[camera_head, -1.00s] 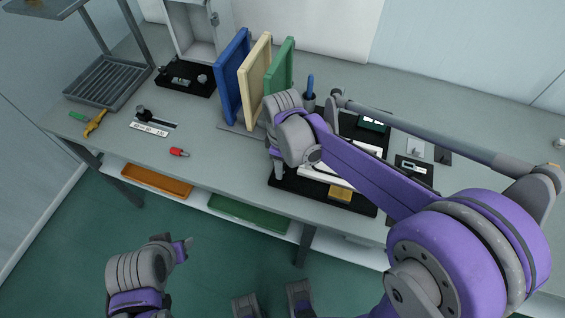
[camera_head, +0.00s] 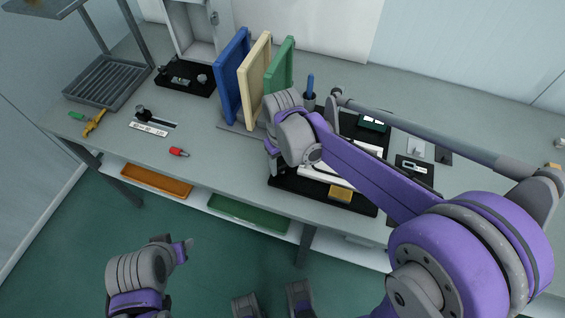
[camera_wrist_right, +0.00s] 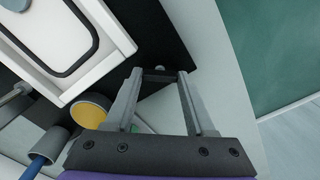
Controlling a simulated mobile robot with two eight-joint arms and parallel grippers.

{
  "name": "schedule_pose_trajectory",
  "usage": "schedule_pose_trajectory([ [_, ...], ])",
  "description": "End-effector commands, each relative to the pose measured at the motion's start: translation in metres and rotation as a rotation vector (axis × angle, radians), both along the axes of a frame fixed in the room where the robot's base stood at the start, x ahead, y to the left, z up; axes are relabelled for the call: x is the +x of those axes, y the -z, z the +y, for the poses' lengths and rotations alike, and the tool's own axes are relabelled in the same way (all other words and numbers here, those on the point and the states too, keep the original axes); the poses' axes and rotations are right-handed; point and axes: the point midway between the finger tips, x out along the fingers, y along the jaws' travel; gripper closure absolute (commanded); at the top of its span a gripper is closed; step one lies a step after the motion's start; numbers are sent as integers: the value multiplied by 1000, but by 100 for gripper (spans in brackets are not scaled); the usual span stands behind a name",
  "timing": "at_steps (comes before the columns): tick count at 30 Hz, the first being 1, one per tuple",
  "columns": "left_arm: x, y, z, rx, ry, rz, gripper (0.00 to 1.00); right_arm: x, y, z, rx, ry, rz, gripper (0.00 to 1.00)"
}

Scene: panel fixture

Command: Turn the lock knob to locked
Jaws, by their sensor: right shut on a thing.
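My right gripper (camera_head: 272,161) is over the left end of the black base plate (camera_head: 290,184) of the panel fixture. In the right wrist view, its two fingers (camera_wrist_right: 159,76) close on a dark grey bar-like piece (camera_wrist_right: 158,74) at their tips. This appears to be the lock knob; its markings and setting cannot be read. The wrist view also shows the fixture's white panel (camera_wrist_right: 112,62) with a black outline. My arm hides much of the fixture in the head view. My left gripper (camera_head: 186,247) is in front of the table, away from the fixture; its jaws are unclear.
Blue (camera_head: 232,80), cream (camera_head: 254,80) and green (camera_head: 280,65) boards stand upright behind the gripper. A pen cup (camera_head: 309,102) stands near my right forearm. A red item (camera_head: 179,152) lies to the left. The table front between them is clear.

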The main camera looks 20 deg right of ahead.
Motion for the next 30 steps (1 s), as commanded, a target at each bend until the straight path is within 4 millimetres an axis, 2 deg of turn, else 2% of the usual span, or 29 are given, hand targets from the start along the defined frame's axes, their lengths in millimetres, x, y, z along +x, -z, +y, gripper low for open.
schedule_pose_trajectory([
  [18,0,2,0,0,0,1,50,0,0,0,-1,574,-1,100],
  [30,0,2,0,0,0,1,50,0,-1,0,-1,828,-1,100],
])
